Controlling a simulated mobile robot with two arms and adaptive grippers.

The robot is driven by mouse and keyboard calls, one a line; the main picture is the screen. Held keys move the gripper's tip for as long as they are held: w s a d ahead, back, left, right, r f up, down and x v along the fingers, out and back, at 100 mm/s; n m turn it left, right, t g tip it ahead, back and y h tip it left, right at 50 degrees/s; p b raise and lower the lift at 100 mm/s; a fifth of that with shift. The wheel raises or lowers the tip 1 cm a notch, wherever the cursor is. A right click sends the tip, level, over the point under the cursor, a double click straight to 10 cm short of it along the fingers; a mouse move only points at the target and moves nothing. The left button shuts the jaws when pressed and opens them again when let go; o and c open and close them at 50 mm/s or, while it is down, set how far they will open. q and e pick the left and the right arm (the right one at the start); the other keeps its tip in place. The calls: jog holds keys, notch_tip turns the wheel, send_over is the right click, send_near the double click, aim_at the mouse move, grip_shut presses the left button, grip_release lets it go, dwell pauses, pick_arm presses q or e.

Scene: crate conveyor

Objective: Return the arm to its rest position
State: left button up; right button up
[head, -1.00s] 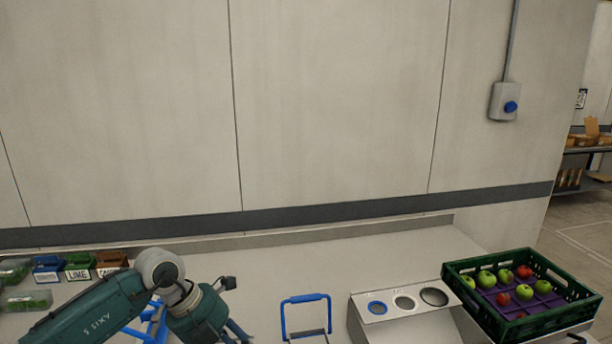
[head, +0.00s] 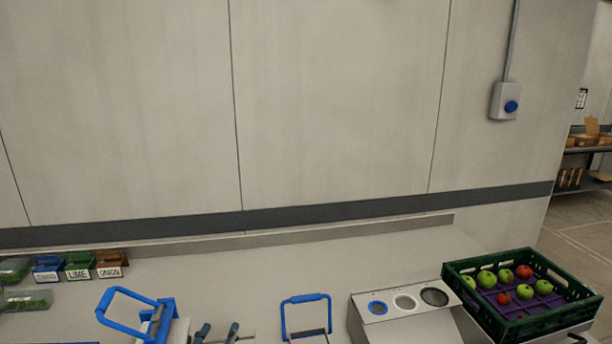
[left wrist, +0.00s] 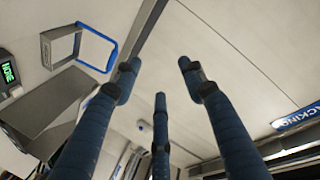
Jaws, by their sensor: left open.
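My left gripper (left wrist: 158,82) fills the middle of the left wrist view. Its dark blue fingers are spread apart with nothing between them. In the head view, what look like its fingertips (head: 216,331) show at the bottom edge, beside a blue-handled device (head: 130,309); whether they touch is unclear. The rest of my left arm is out of the head view. My right gripper is not in view.
A green crate (head: 588,302) of red and green apples stands at the right, next to a metal panel with round holes (head: 375,295). A second blue frame (head: 284,318) stands mid-counter. Small labelled bins (head: 78,266) sit at the left. The counter's back (head: 300,260) is clear.

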pick_arm(q)
jog(key=s+a+f+n+g+y, duration=0.1)
jog(key=s+a+f+n+g, duration=0.25)
jog(key=s+f+g, duration=0.7)
jog(key=s+f+g+h, duration=0.1)
jog(key=s+f, duration=0.4)
jog(key=s, duration=0.3)
jog(key=s+f, duration=0.4)
jog(key=s, duration=0.4)
jog(key=s+f+g+b, duration=0.3)
jog(key=f+b, duration=0.5)
jog(key=f, duration=2.8)
jog(key=s+a+f+b, duration=0.2)
jog(key=s+f+b, duration=0.3)
jog(key=s+f, duration=1.2)
notch_tip(320, 180, down, 4)
jog(key=shift+s+a+r+m+b, duration=0.1)
jog(key=shift+s+a+m+b, duration=0.2)
jog(key=shift+a+m+b, duration=0.05)
